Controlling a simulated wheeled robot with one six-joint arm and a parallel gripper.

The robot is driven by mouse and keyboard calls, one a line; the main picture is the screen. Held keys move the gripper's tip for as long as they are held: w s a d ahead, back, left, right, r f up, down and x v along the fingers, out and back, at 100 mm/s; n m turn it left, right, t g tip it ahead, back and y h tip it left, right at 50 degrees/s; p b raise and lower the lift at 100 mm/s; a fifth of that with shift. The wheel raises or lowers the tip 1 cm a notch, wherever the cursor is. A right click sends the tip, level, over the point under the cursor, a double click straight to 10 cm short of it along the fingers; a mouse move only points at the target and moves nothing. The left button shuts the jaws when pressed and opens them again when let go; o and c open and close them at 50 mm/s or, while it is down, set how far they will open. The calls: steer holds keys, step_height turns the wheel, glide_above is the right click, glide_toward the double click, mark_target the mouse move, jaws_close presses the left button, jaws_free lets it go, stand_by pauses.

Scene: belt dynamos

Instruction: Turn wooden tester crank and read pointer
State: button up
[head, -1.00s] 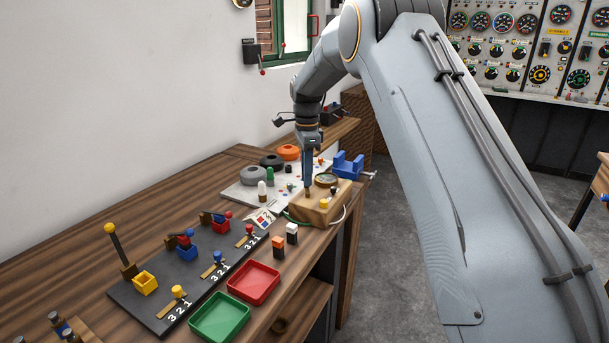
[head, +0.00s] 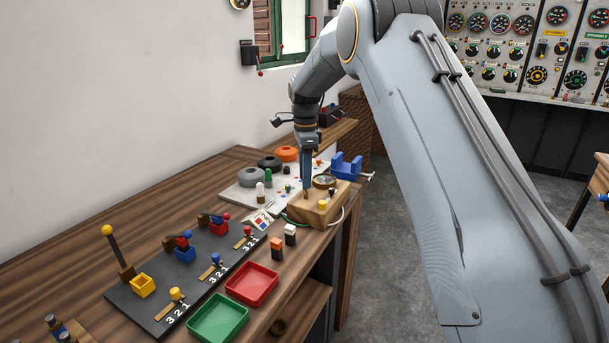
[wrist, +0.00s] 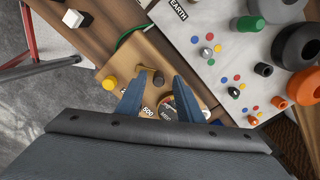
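The wooden tester (head: 312,215) is a light wood box near the right end of the bench. It carries a round dial (head: 325,181), a yellow knob (head: 322,205) and a small brown crank knob (wrist: 158,79). My gripper (head: 306,188) points down over the box. In the wrist view its two blue fingers (wrist: 160,84) are apart, with the brown knob in the gap near their tips; I cannot tell whether they touch it. The dial also shows in the wrist view (wrist: 176,108), partly hidden by the right finger and the gripper body, and its pointer cannot be read.
A pale board (head: 236,192) with grey, black and orange rings lies behind the tester. A blue vise (head: 347,166) stands beyond it. Orange and white blocks, a red tray (head: 252,284) and a green tray (head: 218,318) lie nearer. A green wire (wrist: 128,36) runs beside the box.

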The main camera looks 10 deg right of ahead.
steer(key=shift+r, duration=0.1)
step_height(320, 180, up, 7)
steer(key=shift+r+b, duration=0.15)
steer(key=shift+b, duration=0.9)
steer(key=shift+r, duration=0.2)
